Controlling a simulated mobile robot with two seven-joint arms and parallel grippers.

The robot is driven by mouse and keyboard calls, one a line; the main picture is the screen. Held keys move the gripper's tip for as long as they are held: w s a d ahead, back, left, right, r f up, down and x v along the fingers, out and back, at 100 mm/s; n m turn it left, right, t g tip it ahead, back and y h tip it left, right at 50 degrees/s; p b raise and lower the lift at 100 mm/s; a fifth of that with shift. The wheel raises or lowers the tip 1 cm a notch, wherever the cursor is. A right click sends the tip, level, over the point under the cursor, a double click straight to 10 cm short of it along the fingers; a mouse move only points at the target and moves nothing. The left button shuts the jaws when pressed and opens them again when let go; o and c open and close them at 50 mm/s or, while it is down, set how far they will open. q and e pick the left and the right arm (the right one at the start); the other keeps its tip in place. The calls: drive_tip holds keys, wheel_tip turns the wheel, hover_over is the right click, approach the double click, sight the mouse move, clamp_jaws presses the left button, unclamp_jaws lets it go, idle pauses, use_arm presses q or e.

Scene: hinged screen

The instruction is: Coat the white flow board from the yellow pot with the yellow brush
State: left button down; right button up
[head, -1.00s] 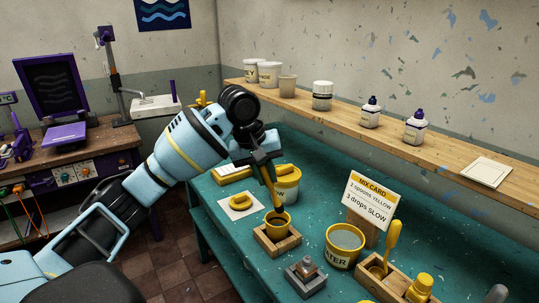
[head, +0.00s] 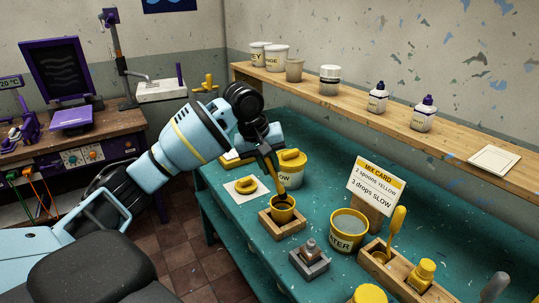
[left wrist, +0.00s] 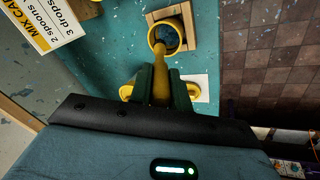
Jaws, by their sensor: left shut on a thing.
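My left gripper (head: 262,152) is shut on the handle of the yellow brush (head: 271,170), above the bench. The brush points steeply down, and its lower end is inside the yellow pot (head: 283,215). The pot stands upright in a wooden holder and has dark contents. In the left wrist view the gripper (left wrist: 162,88) holds the brush (left wrist: 160,65) with its head over the pot (left wrist: 176,38). I cannot be sure which thing is the flow board; a flat white square plate (head: 495,162) lies on the shelf. My right gripper is not in view.
On the teal bench stand a water pot (head: 347,231), a mix card (head: 376,184), a grey block (head: 309,262), a wooden tray (head: 394,278) and a white tub (head: 291,173) with a yellow lid. A white square (head: 237,188) bears a yellow ring-like thing.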

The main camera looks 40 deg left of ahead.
use_arm(q)
wheel_tip(320, 180, down, 9)
drive_tip(key=shift+r, duration=0.2)
idle(0.5)
drive_tip(key=shift+s, duration=0.1)
idle(0.5)
drive_tip(key=shift+s+a, duration=0.2)
drive_tip(key=shift+s, duration=0.2)
drive_tip(key=shift+w, duration=0.15)
drive_tip(key=shift+w+d, duration=0.2)
drive_tip(key=shift+w, duration=0.15)
drive_tip(key=shift+s, duration=0.1)
idle(0.5)
drive_tip(key=shift+s+a, duration=0.2)
drive_tip(key=shift+s, duration=0.2)
